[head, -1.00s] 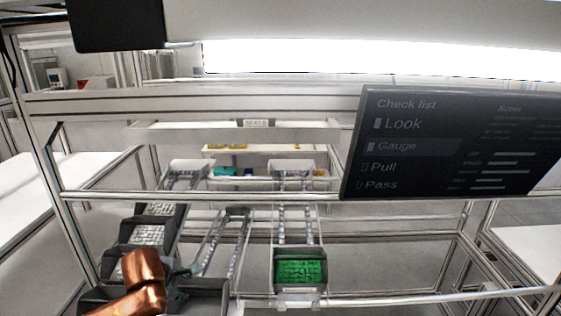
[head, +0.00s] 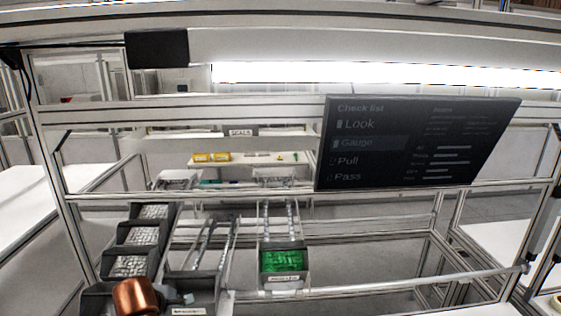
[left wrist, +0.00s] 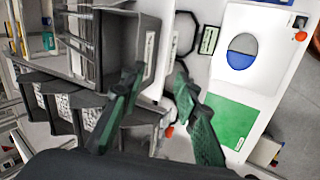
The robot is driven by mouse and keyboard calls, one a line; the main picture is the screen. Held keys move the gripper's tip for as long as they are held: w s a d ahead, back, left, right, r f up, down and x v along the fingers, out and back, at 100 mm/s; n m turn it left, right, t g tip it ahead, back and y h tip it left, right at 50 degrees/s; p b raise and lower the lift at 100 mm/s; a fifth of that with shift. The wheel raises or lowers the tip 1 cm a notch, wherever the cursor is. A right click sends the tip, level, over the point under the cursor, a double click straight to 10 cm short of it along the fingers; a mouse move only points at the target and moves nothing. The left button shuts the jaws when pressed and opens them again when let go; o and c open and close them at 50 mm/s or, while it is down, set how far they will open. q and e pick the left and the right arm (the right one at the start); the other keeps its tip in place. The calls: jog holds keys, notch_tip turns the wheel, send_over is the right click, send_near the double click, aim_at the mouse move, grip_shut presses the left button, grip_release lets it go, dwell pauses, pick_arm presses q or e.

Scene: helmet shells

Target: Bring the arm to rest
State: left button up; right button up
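My left arm's copper-coloured link (head: 135,296) shows at the lower left of the head view, in front of the dark bins. In the left wrist view my left gripper (left wrist: 158,72) has its two dark green fingers spread apart, with nothing between them. A dark grey bin (left wrist: 128,45) lies beyond the left finger; I cannot tell how far it is. My right gripper and right arm are not in view.
Grey bins of small pale parts (head: 133,267) are stacked at left. A green-filled bin (head: 284,262) sits on a rail. A checklist screen (head: 415,143) hangs at right. The wrist view shows a white surface (left wrist: 262,85) with a green mat (left wrist: 226,122).

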pick_arm(q)
jog(key=s+d+f+m+h, duration=0.1)
jog(key=s+f+m, duration=0.4)
jog(key=f, duration=0.5)
jog(key=s+d+f+m+h, duration=0.15)
jog(key=s+f+m, duration=0.35)
jog(key=f, duration=0.6)
jog(key=s+a+f+m+g+y, duration=0.1)
jog(key=s+a+f+m, duration=0.15)
jog(key=s+f, duration=0.4)
jog(key=s+a+f+m+g+y, duration=0.1)
jog(key=s+a+f+m, duration=0.15)
jog(key=s, duration=0.65)
jog(key=s+a+f+m+g+y, duration=0.1)
jog(key=s+a+f+m+y, duration=0.15)
jog(key=s+f, duration=0.4)
jog(key=s+f+g+h+b, duration=0.2)
jog(key=f+b, duration=0.7)
jog(key=f, duration=2.8)
jog(key=s+f+m+b, duration=0.1)
jog(key=s+f+b, duration=0.5)
jog(key=s+f, duration=1.4)
notch_tip(320, 180, down, 4)
jog(key=shift+s+r+g, duration=0.25)
jog(key=shift+s+g, duration=0.05)
jog(key=shift+s, duration=0.05)
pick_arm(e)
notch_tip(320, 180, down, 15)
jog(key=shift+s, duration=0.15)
